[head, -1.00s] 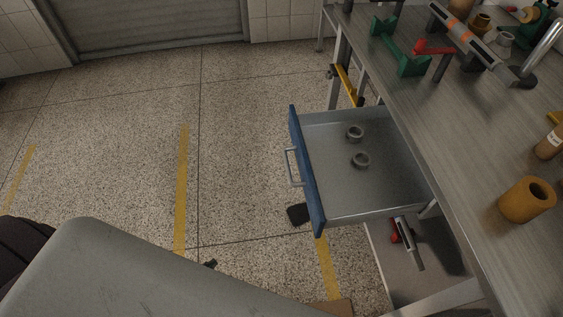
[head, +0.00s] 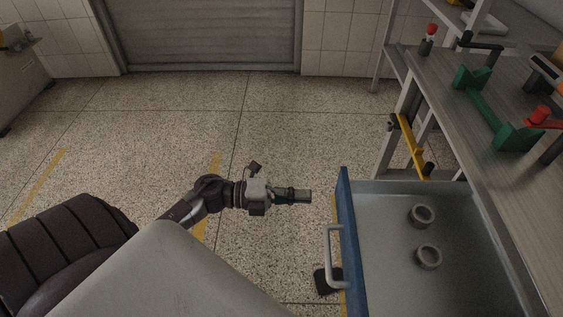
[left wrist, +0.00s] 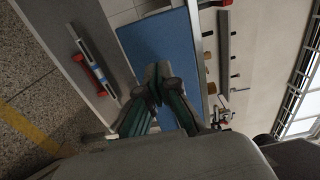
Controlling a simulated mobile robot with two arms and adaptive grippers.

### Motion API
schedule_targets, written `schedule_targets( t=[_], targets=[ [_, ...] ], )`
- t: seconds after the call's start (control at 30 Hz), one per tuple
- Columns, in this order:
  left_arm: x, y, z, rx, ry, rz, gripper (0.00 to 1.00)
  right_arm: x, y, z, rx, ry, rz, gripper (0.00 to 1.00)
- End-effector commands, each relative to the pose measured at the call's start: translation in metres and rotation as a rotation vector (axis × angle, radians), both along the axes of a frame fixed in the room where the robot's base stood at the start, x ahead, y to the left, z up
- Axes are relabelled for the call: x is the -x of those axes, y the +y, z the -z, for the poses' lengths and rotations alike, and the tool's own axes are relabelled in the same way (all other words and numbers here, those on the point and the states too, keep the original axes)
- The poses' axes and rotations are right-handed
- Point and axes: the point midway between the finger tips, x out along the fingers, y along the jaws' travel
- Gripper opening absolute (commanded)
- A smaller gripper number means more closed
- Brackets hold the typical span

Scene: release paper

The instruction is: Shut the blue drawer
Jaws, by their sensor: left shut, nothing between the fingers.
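The blue drawer is pulled out from under the workbench, at the lower right of the head view. Its blue front (head: 347,240) has a pale bar handle (head: 333,257) on its outer face. The grey tray (head: 375,230) behind the front holds two grey rings (head: 422,215). My left gripper (head: 306,196) is shut and empty, to the left of the drawer front, pointing at it with a gap between. My right gripper is not in view.
The workbench (head: 470,165) stands at the right, with a green bracket (head: 484,105) and red-topped parts on it. A yellow clamp (head: 411,145) hangs by the bench leg. A dark block (head: 323,282) lies on the floor below the handle. The floor at left is clear.

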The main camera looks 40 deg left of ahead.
Motion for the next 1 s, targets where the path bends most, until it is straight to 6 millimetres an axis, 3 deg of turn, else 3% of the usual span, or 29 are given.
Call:
schedule_targets(
  t=[0.2,0.4,1.0],
  targets=[
    [-0.024,-0.034,-0.001,0.003,-0.003,-0.001,0.00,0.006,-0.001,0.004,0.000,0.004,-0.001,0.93],
    [-0.034,-0.050,0.000,0.001,0.000,-0.001,0.00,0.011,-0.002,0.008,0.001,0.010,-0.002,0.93],
    [-0.040,-0.051,0.001,0.000,0.000,-0.001,0.00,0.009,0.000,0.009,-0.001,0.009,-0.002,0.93]
  ],
)
